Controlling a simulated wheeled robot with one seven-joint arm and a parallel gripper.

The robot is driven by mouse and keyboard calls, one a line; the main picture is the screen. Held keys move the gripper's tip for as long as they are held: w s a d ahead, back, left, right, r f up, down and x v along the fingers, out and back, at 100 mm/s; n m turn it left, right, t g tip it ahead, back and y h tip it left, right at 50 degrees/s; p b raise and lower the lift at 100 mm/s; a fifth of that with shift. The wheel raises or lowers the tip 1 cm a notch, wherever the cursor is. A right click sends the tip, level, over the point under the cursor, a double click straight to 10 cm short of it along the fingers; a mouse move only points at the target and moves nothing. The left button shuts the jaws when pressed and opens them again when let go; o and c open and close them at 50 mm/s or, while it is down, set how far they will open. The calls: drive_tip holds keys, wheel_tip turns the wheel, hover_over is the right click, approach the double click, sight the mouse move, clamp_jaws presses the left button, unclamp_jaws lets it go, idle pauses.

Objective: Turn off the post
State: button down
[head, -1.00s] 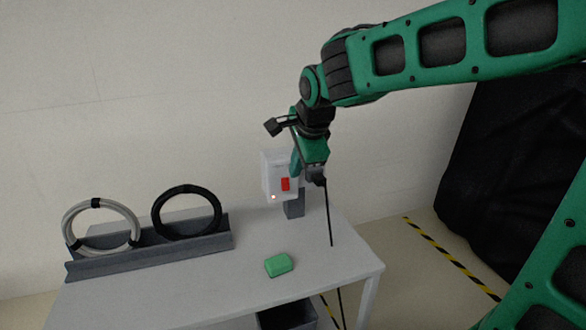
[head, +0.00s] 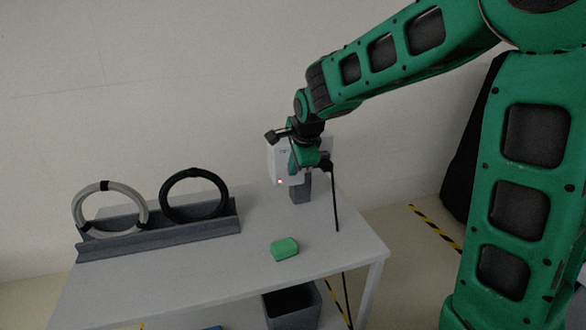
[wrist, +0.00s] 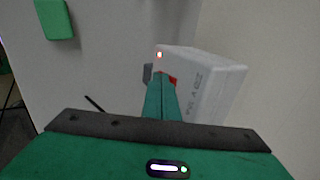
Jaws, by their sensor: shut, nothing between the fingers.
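The post is a white box (head: 276,160) on a short grey stand (head: 300,190) at the back of the table. A small light on its front glows in both views. In the wrist view the white box (wrist: 205,80) lies just right of my fingers, with part of its red switch (wrist: 173,79) showing beside the fingertips. My gripper (head: 294,172) is shut and empty, in front of the box. In the wrist view my gripper (wrist: 160,77) hides part of the switch. I cannot tell whether it touches. The switch is hidden in the head view.
A green block (head: 285,249) lies on the grey table (head: 225,275), right of a grey rack (head: 160,238) holding a pale ring (head: 78,210) and a black ring (head: 166,200). A dark cable (head: 336,205) hangs right of the post. A dark bin (head: 290,308) is below.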

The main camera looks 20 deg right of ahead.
drive_tip(key=shift+w+f, duration=0.1)
drive_tip(key=shift+f, duration=0.1)
idle(0.3)
drive_tip(key=shift+w+r, duration=0.2)
drive_tip(key=shift+r, duration=0.85)
drive_tip(key=s+f+v, duration=0.1)
drive_tip(key=s+v, duration=0.1)
drive_tip(key=v, duration=1.1)
drive_tip(key=shift+f, duration=0.25)
